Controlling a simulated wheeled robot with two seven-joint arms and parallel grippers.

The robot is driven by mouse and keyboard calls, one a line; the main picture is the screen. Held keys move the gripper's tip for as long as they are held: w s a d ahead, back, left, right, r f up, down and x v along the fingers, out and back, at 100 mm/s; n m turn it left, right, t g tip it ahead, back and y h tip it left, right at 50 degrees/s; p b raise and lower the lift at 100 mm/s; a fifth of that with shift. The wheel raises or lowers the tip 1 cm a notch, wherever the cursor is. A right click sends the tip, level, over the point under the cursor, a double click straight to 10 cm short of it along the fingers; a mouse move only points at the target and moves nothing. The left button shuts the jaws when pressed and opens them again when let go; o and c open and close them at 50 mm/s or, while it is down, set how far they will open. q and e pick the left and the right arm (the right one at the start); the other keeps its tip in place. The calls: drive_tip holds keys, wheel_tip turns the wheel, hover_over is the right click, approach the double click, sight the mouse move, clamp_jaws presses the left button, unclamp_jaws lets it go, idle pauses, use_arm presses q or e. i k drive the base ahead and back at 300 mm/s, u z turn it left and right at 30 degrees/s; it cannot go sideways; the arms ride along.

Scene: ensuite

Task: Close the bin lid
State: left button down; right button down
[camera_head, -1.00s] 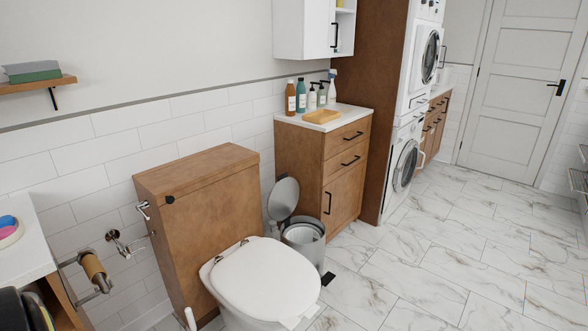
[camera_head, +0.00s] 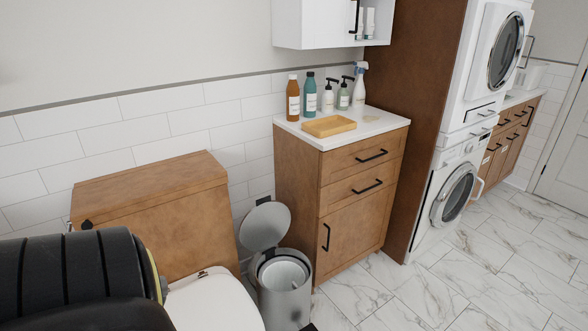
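The grey metal bin (camera_head: 285,292) stands on the floor between the toilet and the wooden cabinet. Its round grey lid (camera_head: 265,225) is open, tilted up and back towards the wall. A lighter inner bucket shows inside the bin. A black padded part of my arm fills the lower left of the head view and covers part of the toilet. Neither of my grippers shows.
The toilet (camera_head: 214,302) with its closed white lid is close on the bin's left, in front of a wooden cistern box (camera_head: 150,205). The wooden cabinet (camera_head: 340,195) with bottles on top is on the bin's right. Marble floor (camera_head: 430,290) is clear at the right.

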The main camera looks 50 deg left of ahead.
sight(266, 224)
drive_tip(key=i, duration=2.05)
drive_tip(key=u, duration=3.7)
drive_tip(key=i, duration=1)
drive_tip(key=u, duration=0.05)
